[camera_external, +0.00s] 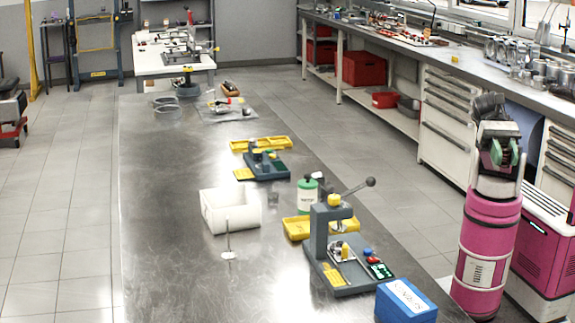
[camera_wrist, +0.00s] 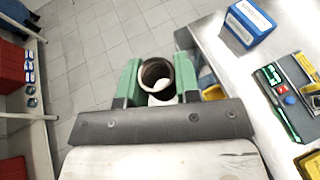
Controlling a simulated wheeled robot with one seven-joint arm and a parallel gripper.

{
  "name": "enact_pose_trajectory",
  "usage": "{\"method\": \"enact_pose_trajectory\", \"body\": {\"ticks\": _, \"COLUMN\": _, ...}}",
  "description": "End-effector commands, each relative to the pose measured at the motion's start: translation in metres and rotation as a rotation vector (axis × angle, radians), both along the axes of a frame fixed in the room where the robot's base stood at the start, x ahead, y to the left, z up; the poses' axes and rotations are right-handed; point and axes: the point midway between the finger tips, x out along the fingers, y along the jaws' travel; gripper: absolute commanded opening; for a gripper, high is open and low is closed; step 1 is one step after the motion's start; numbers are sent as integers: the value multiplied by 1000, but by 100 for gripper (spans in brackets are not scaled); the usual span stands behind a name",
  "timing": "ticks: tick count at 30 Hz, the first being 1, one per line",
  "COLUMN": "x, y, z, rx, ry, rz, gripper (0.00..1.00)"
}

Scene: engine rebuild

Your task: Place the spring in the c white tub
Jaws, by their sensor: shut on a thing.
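My gripper (camera_external: 505,152) is raised at the right, beside the bench and well away from the tub. In the wrist view its green fingers (camera_wrist: 158,80) are shut on a dark, hollow, round piece that looks like the spring (camera_wrist: 146,76). I look into its open end, and its coils cannot be made out. In the external view the held piece is too small to tell. The white tub (camera_external: 229,223) stands open on the metal bench, left of the press. Its inside floor is mostly hidden, and no letter on it can be read.
The metal bench (camera_external: 165,240) is clear at left. A grey press (camera_external: 322,240) with a raised lever, a blue box (camera_external: 406,302), a green-and-white container (camera_external: 307,194) and yellow trays (camera_external: 297,228) stand between my arm and the tub. A thin upright rod (camera_external: 228,240) stands before the tub.

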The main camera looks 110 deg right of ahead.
Motion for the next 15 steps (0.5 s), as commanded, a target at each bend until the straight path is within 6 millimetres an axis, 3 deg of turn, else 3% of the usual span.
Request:
{"method": "enact_pose_trajectory", "body": {"ticks": 3, "x": 39, "y": -14, "z": -5, "rx": -1, "ry": 2, "rz": -23, "gripper": 7}}
{"method": "enact_pose_trajectory", "body": {"ticks": 15, "x": 153, "y": -78, "z": -23, "rx": -1, "ry": 2, "rz": -87, "gripper": 7}}
